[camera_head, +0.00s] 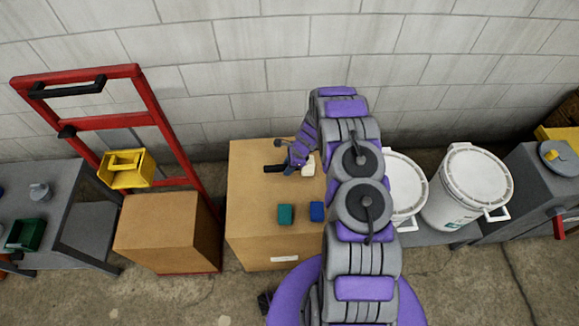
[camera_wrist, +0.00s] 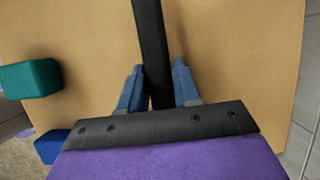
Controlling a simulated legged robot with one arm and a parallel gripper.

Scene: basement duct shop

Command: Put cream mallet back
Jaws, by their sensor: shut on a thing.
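The cream mallet lies over the top of a large cardboard box (camera_head: 252,205). Its black handle (camera_head: 273,169) points left in the head view, and its cream head (camera_head: 308,167) shows on the right, partly behind my arm. My gripper (camera_head: 291,166) is at the handle, low over the box top. In the wrist view, the blue fingers of my gripper (camera_wrist: 158,66) stand on both sides of the black handle (camera_wrist: 150,40), shut on it. The mallet head is out of the wrist view. Whether the mallet touches the box is unclear.
A teal block (camera_head: 286,214) and a blue block (camera_head: 316,211) sit on the box near its front. To the left, a red hand truck (camera_head: 148,95) carries a yellow bin (camera_head: 135,173) and a smaller carton (camera_head: 160,225). White buckets (camera_head: 470,190) stand at right.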

